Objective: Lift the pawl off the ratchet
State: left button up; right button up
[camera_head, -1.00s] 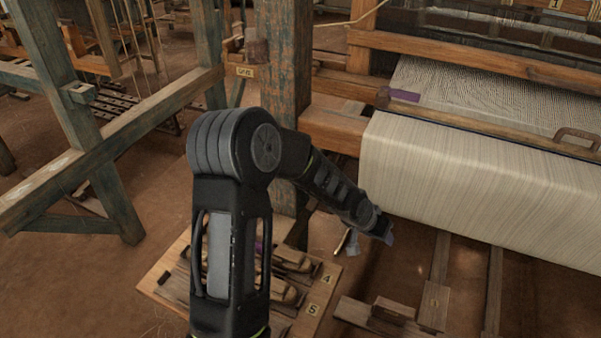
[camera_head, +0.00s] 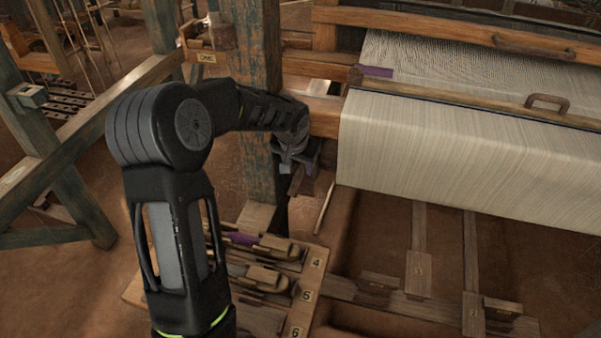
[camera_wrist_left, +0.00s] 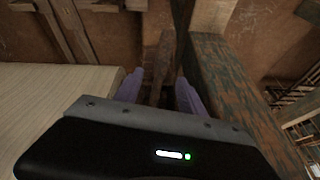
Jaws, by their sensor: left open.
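My left gripper (camera_head: 300,162) hangs beside the painted loom post, at the left end of the cloth beam. In the left wrist view its two purple fingers (camera_wrist_left: 159,88) are apart. A dark brown wooden bar (camera_wrist_left: 163,62), which may be the pawl, shows between and beyond them. I cannot tell whether either finger touches it. In the head view a short dark wooden end (camera_head: 296,182) shows just under the gripper. I cannot make out the ratchet; my arm and gripper cover much of the beam end. My right gripper is not in view.
The painted post (camera_head: 258,60) stands close to the gripper, also in the left wrist view (camera_wrist_left: 225,80). The pale cloth (camera_head: 440,150) is to the right. A numbered wooden board (camera_head: 313,270) with several shuttle-like pieces lies below. A thin stick (camera_head: 325,207) leans nearby.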

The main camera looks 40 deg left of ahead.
aim_at(300, 172)
pick_arm(q)
jog(key=p+x, duration=0.1)
jog(key=x, duration=0.5)
jog(key=shift+w+a+f, duration=0.1)
jog(key=shift+f, duration=0.1)
grip_shut()
dwell(0.3)
jog(key=shift+r, duration=0.1)
dwell(0.8)
